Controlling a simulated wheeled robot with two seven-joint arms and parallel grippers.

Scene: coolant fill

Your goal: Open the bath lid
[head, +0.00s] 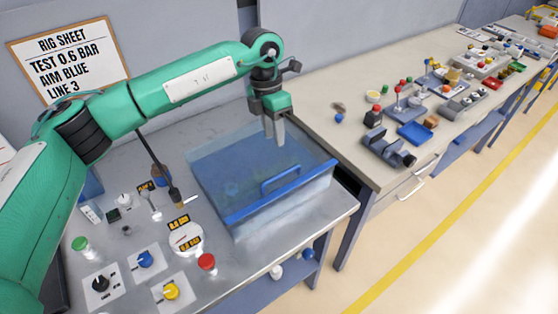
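The bath (283,217) is a clear box on the grey bench at the picture's middle. Its see-through blue lid (228,172) lies flat across the top and looks closed. A blue bar handle (281,181) stands on the lid near its blue front edge. My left gripper (275,140) points down above the far right part of the lid, behind the handle and apart from it. Its two grey fingers show a small gap with nothing between them. My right gripper is not in view.
Left of the bath are a round gauge (186,238), a red knob (207,261), a blue knob (145,259) and a yellow knob (171,291). A rig sheet (68,53) hangs on the wall. A bench (322,99) with a blue tray (415,133) and small parts stands right.

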